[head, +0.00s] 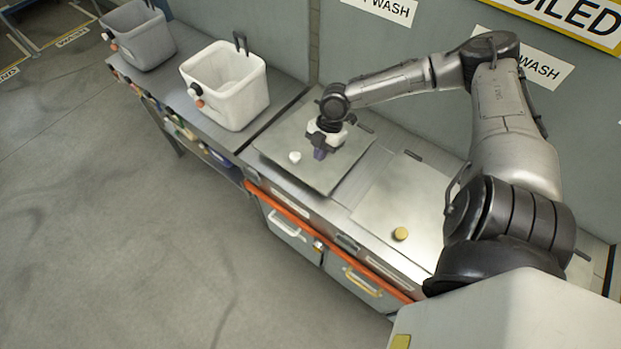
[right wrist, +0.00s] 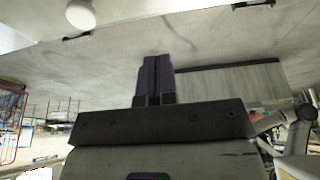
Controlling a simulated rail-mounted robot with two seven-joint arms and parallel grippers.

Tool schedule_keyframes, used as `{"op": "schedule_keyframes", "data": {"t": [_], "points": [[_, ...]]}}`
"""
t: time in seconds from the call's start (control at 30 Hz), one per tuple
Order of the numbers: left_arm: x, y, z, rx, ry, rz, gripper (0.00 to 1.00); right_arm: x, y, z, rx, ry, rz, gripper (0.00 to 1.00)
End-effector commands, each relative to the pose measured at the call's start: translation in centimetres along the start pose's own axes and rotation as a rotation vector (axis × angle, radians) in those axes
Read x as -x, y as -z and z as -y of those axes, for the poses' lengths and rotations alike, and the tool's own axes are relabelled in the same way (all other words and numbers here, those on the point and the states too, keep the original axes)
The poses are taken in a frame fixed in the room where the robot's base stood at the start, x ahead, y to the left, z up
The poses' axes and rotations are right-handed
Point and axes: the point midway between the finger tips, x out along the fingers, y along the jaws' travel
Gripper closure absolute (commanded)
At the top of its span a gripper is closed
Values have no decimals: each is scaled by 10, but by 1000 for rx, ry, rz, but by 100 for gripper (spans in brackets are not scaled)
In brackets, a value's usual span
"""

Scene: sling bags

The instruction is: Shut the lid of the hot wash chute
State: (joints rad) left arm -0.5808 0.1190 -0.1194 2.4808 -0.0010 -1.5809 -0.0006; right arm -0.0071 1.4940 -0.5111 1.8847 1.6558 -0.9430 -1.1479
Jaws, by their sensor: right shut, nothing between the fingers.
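Two metal chute lids lie side by side in the counter top. The left lid (head: 283,136) has a white knob (head: 295,157), and the right lid (head: 400,195) has a yellow knob (head: 400,234). The wall signs are partly cut off or covered, so I cannot tell which lid is the hot wash one. The left lid lies nearly flat; I cannot tell whether it sits fully down. My right gripper (head: 320,153) is shut and empty over the left lid, beside its white knob. In the right wrist view its purple fingers (right wrist: 155,80) point at grey metal, with the white knob (right wrist: 80,14) nearby. My left gripper is out of view.
A white bin (head: 228,105) and a grey bin (head: 143,40) stand on the counter to the left. An orange rail (head: 300,225) runs along the front above the drawers (head: 290,235). The wall is close behind. The floor in front is clear.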

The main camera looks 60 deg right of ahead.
Motion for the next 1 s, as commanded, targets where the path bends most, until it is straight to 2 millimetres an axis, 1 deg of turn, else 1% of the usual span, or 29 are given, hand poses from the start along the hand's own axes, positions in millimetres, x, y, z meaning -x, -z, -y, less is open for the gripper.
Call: {"op": "schedule_keyframes", "data": {"t": [0.03,0.2,0.33,0.5,0.7,1.0], "points": [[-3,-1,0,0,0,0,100,-13,1,0,0,1,-6,100],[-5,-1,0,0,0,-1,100,-45,2,0,-1,0,-5,100],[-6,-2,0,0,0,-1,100,-66,1,0,-1,1,-3,100],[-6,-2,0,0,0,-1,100,-87,-4,0,-1,1,-2,100],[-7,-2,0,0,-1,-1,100,-100,-7,0,1,0,0,100],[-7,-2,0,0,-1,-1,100,-104,-8,0,1,0,0,100]]}}
